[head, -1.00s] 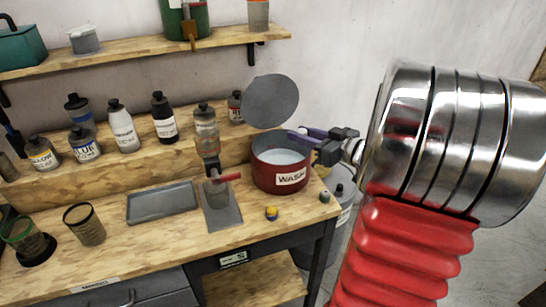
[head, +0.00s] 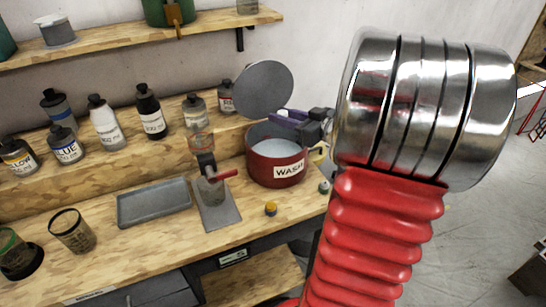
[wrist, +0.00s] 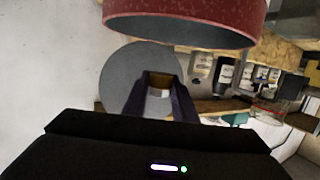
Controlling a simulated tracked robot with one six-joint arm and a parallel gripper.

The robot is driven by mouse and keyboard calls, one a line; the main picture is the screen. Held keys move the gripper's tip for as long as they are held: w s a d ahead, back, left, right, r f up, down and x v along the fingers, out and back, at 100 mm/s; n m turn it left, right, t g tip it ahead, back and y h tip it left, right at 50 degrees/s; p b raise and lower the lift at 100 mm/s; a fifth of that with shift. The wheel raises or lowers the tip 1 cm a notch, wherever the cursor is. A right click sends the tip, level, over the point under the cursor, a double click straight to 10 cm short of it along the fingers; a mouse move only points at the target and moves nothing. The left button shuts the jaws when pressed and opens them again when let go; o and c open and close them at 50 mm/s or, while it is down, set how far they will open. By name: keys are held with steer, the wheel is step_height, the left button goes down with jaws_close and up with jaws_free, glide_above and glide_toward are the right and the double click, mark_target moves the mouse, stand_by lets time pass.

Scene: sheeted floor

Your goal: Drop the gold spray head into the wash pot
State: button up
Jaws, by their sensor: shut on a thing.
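The wash pot (head: 276,176) is red with a WASH label. It stands open at the bench's right end, with pale liquid inside. The gold spray head appears to be the small gold-yellow piece (head: 270,209) on the bench in front of it. My gripper (head: 280,114) is behind the pot's rim, its purple fingers against a round grey lid (head: 262,88) tilted up behind the pot. It appears shut on this lid; the exact grip is unclear. In the wrist view the fingers (wrist: 163,85) overlap the lid (wrist: 122,75), and the pot's red side (wrist: 185,22) is close above.
A small green-topped piece (head: 324,187) lies near the bench's right edge. A grey tray (head: 154,203) and a stand with a red handle (head: 211,185) are left of the pot. Several labelled bottles (head: 104,128) line the raised ledge. Bare bench lies around the gold piece.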

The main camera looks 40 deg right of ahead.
steer(key=shift+f, duration=2.85)
steer(key=o, duration=1.1)
steer(key=shift+o, duration=0.2)
steer(key=v, duration=1.3)
steer(key=shift+s, duration=0.4)
steer(key=shift+d, duration=0.1)
